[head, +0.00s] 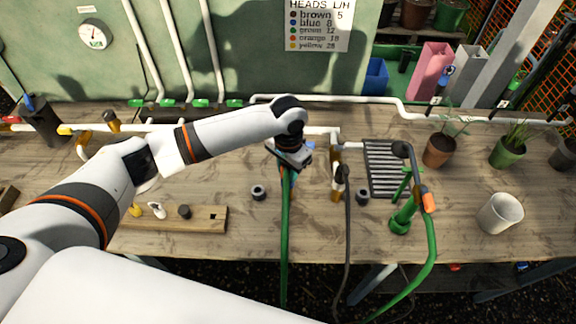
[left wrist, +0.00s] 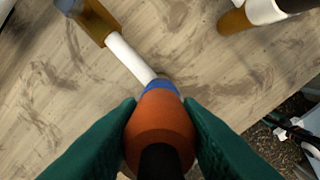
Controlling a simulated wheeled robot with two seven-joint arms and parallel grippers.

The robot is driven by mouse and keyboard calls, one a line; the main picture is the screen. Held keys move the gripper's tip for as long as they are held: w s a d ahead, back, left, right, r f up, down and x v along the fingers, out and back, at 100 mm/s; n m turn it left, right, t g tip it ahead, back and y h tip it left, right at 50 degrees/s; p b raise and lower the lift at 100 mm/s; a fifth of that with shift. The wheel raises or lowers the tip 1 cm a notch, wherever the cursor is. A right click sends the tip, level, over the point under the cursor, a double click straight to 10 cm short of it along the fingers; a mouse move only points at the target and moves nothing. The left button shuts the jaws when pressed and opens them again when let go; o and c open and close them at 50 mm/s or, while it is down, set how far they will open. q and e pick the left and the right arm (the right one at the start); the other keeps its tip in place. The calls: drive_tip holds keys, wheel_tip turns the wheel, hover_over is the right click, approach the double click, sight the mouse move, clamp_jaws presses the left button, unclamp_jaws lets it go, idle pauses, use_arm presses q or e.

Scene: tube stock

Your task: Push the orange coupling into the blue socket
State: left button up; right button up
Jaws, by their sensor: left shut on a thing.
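My left gripper (head: 287,168) is over the middle of the bench. In the left wrist view its two dark green fingers (left wrist: 160,138) are shut on the orange coupling (left wrist: 160,125), one on each side. A dark round part shows at the coupling's near end. The blue socket (left wrist: 160,87) lies directly beyond the coupling, in line with it, on the end of a white pipe (left wrist: 131,60). The two look to be touching, but the coupling hides the joint and I cannot tell how deep it sits. A green hose (head: 284,230) hangs down from below the gripper. My right gripper is not in view.
Right of the gripper are a slatted grate (head: 384,170), a green stand (head: 403,215) and another orange fitting (head: 428,201) on a green hose. A wooden board (head: 170,219) with small fittings lies at left. A white cup (head: 499,214) and plant pots stand at right.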

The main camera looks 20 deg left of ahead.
use_arm(q)
drive_tip(key=shift+f, duration=0.5)
idle(0.4)
drive_tip(key=shift+f, duration=0.1)
idle(0.3)
drive_tip(key=o, duration=1.1)
drive_tip(key=shift+c, duration=0.2)
drive_tip(key=shift+d+r, duration=0.1)
drive_tip(key=shift+r, duration=0.35)
wheel_tip(320, 180, up, 11)
drive_tip(key=shift+r+b, duration=0.1)
drive_tip(key=shift+b, duration=0.9)
